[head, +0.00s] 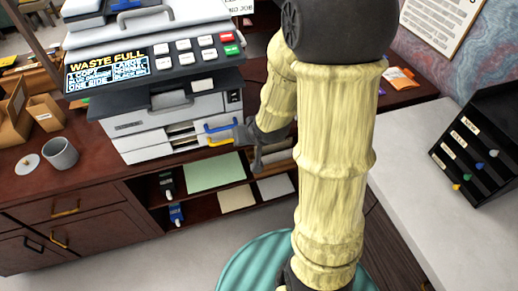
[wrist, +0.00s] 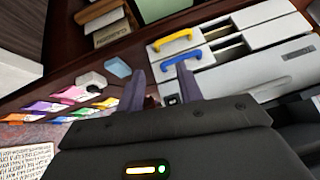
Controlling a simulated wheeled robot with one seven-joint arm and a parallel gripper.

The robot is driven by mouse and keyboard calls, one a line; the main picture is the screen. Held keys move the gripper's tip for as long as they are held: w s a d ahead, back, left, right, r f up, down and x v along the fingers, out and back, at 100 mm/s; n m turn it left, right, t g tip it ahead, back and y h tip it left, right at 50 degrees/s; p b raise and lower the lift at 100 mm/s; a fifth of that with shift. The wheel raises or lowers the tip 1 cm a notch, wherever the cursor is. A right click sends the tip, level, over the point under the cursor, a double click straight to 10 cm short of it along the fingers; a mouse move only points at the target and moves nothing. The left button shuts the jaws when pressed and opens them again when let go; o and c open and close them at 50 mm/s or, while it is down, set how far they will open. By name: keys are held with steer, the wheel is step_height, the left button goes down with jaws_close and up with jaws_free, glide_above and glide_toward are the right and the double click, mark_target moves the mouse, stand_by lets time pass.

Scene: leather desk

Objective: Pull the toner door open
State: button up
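The copier (head: 170,115) stands on the dark desk at upper left, its screen reading "WASTE FULL". Its lower right front has a blue handle (head: 221,127) above a yellow handle (head: 219,142). The wrist view shows the blue handle (wrist: 181,61) and the yellow handle (wrist: 176,40) on pale panels. I cannot read which panel is the toner door. My gripper (head: 250,142) is just right of the handles. In the wrist view my gripper (wrist: 163,74) is open and empty, its right finger close to the blue handle; contact is unclear.
A grey mug (head: 60,153) stands left of the copier. Open shelves (head: 215,172) below hold paper and small bottles. A black key rack (head: 487,145) is at right on a pale counter. Colored packets (wrist: 70,100) lie near my gripper in the wrist view.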

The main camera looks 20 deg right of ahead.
steer(key=s+r+n+g+h+p, duration=0.1)
steer(key=s+r+g, duration=0.2)
steer(key=s, duration=0.5)
steer(key=shift+s+r+g, duration=0.2)
steer(key=shift+r+g, duration=0.1)
steer(key=shift+r, duration=0.1)
steer(key=s, duration=0.1)
steer(key=s+r, duration=0.1)
steer(key=s+g, duration=0.1)
steer(key=shift+a+r+p, duration=0.15)
steer(key=shift+a+p, duration=0.25)
steer(key=shift+w, duration=0.1)
steer(key=c, duration=0.6)
steer(key=shift+w+a, duration=0.1)
jaws_close()
steer(key=w+a+r+t+p, duration=0.3)
steer(key=w+a+t+p, duration=0.1)
steer(key=w+a, duration=0.4)
steer(key=w+a+r+t+p, duration=0.3)
steer(key=w+a+p, duration=0.3)
steer(key=w, duration=0.6)
steer(key=shift+a+r+t+p, duration=0.25)
steer(key=shift+a+t+p, duration=0.2)
steer(key=shift+a, duration=0.75)
